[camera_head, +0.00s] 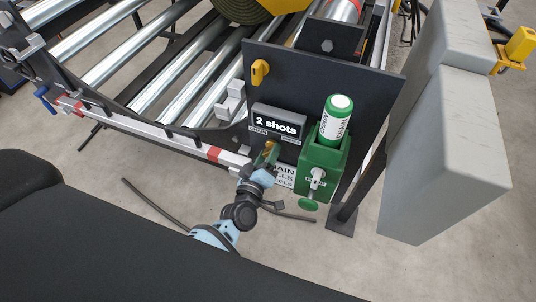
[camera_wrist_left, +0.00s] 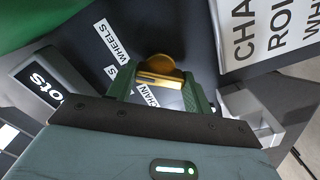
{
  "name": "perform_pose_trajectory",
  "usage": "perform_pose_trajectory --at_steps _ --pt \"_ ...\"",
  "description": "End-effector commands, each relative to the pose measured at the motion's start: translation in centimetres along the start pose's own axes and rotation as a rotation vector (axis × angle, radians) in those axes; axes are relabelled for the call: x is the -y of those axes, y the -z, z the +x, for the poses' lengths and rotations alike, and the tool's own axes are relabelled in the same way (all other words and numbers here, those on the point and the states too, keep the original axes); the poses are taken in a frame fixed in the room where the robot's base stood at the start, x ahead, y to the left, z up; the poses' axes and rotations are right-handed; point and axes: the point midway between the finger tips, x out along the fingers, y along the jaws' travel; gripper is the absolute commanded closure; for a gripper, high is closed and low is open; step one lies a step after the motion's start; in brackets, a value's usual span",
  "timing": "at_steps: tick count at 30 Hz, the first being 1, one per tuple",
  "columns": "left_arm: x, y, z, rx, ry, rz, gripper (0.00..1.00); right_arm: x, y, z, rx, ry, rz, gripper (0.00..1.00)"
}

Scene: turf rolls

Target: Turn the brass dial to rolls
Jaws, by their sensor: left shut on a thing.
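The brass dial (camera_wrist_left: 160,72) is on the dark panel (camera_head: 368,88), below the small display (camera_head: 279,123) that reads "2 shots". My left gripper (camera_head: 267,157) reaches the panel from below and covers most of the dial in the head view. In the left wrist view, its green fingers (camera_wrist_left: 158,92) stand on either side of the dial's grip, shut on it. Labels "WHEELS" (camera_wrist_left: 111,41) and "CHAIN" (camera_wrist_left: 150,97) show beside the dial; another label between them is partly hidden by a finger. I cannot tell which label the dial points to. My right gripper is not in view.
A green box (camera_head: 318,172) holding a green-and-white canister (camera_head: 336,120) is right of the gripper, with a green knob (camera_head: 308,205) below. A yellow handle (camera_head: 260,72) is higher on the panel. Rollers (camera_head: 170,70) lie left; a grey block (camera_head: 440,150) stands right.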

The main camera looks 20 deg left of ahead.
Motion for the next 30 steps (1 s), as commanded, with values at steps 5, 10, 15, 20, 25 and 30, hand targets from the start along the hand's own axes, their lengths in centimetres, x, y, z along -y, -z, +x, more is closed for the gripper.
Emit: perform_pose_trajectory --at_steps 5,10,15,20,25,30 --pt "0.1 -0.1 -0.1 0.001 0.001 -0.145 0.72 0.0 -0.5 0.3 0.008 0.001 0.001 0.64" --pt "0.1 -0.1 -0.1 0.000 0.001 -0.291 0.72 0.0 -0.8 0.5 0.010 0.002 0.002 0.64" --pt "0.1 -0.1 -0.1 0.001 0.001 -0.424 0.72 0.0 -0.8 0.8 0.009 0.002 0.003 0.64" --pt "0.1 -0.1 -0.1 0.001 0.001 -0.524 0.72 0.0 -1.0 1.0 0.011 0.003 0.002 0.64" --pt "0.1 -0.1 0.0 0.000 0.001 -0.595 0.72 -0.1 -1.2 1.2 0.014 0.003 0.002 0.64" --pt "0.1 0.0 0.0 0.000 0.001 -0.634 0.72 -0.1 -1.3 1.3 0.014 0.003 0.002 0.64"
